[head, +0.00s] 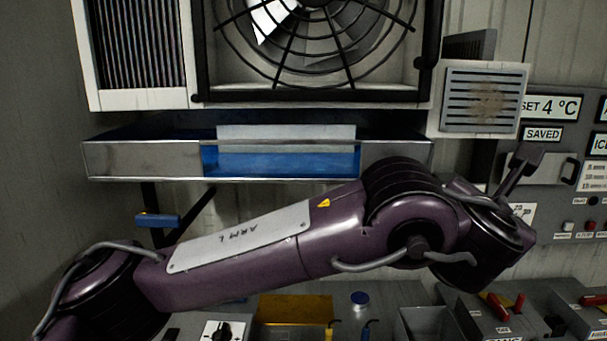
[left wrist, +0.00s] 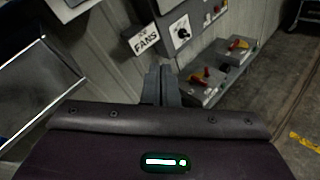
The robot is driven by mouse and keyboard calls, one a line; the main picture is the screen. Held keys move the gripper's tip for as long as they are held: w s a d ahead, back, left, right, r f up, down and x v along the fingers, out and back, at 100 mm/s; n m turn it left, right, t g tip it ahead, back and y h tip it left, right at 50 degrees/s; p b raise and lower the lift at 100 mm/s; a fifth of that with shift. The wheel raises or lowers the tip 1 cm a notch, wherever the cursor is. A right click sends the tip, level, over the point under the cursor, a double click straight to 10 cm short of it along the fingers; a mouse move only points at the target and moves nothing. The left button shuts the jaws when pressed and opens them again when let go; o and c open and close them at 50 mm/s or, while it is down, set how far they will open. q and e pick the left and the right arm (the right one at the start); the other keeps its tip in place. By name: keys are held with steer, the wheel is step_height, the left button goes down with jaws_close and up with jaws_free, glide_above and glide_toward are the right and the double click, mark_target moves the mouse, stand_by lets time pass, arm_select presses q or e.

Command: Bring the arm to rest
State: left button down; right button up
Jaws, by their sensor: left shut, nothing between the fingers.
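My left arm, purple and marked "ARM L", comes in from the left and reaches across the head view. Its gripper (head: 523,165) points up and away at the right, in front of the grey control panel. In the left wrist view the two grey fingers of the gripper (left wrist: 161,86) stand together, shut with nothing between them. My right gripper is in neither view.
A metal tray (head: 130,160) with a blue part is on the wall below a caged fan (head: 310,45). A grey vent box (head: 483,97) and a control panel (head: 540,135) are at the right. Switch boxes (left wrist: 205,88) stand beyond the fingers. Open floor (left wrist: 285,90) lies right.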

arm_select(q)
steer(key=a+f+n+g+y, duration=0.2)
steer(key=a+f+n+y, duration=0.2)
steer(key=a+f+n, duration=2.35)
steer(key=s+a+f+n+g+y, duration=0.55)
steer(key=s+a+f+n, duration=0.85)
steer(key=s+a+n, duration=0.4)
step_height(320, 180, down, 30)
steer(key=s+g+b, duration=0.1)
steer(key=g, duration=0.2)
steer(key=s+a+f, duration=0.2)
steer(key=s+f, duration=0.8)
steer(key=s+a+f+b, duration=0.1)
steer(key=s+a+f, duration=0.1)
steer(key=s+f, duration=0.8)
steer(key=shift+s+f+n+g, duration=0.15)
steer(key=shift+s+n+g, duration=0.1)
steer(key=shift+n+g, duration=0.1)
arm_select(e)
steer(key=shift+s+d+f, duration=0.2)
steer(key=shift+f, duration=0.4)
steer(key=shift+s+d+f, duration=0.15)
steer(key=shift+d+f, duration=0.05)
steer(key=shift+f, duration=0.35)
